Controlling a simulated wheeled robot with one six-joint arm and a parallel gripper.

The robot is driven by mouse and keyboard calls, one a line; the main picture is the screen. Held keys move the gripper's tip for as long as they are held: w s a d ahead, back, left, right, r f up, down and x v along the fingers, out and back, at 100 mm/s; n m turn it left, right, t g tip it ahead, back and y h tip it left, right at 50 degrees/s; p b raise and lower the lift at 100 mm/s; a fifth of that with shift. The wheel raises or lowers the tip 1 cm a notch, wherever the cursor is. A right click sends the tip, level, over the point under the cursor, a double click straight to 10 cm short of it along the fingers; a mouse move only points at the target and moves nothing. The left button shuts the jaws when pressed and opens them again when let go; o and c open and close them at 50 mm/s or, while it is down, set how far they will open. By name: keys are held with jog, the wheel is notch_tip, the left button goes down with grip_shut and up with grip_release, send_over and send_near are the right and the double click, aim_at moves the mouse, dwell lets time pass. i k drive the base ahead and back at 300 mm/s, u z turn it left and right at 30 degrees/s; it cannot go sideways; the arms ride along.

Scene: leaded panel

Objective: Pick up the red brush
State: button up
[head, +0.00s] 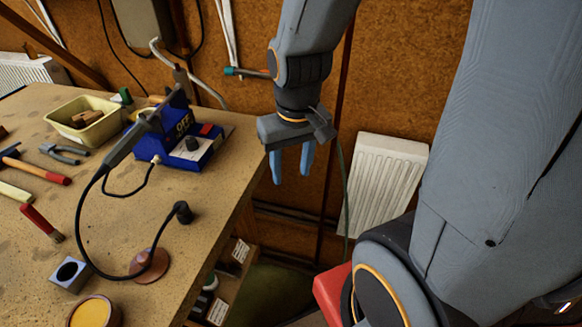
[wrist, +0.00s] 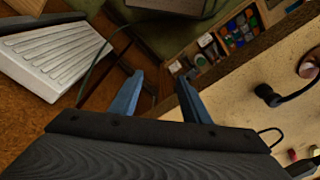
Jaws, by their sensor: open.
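The red brush (head: 42,222) lies on the workbench at the left in the head view, with its red handle toward the back left and its pale bristles toward the front right. My gripper (head: 291,180) hangs with its blue fingers pointing down, beyond the right edge of the bench and well to the right of the brush. In the wrist view my gripper (wrist: 160,82) shows its two fingers apart with nothing between them. I cannot make out the brush in the wrist view.
On the workbench (head: 120,205) a blue soldering station (head: 182,140) and its black cable lie between brush and gripper. A hammer (head: 38,170), pliers (head: 64,153), a grey block (head: 69,274) and a yellow-topped pot (head: 92,312) are near the brush. A white radiator (head: 378,185) stands behind.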

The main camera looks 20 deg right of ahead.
aim_at(28, 210)
jog(key=u, duration=1.65)
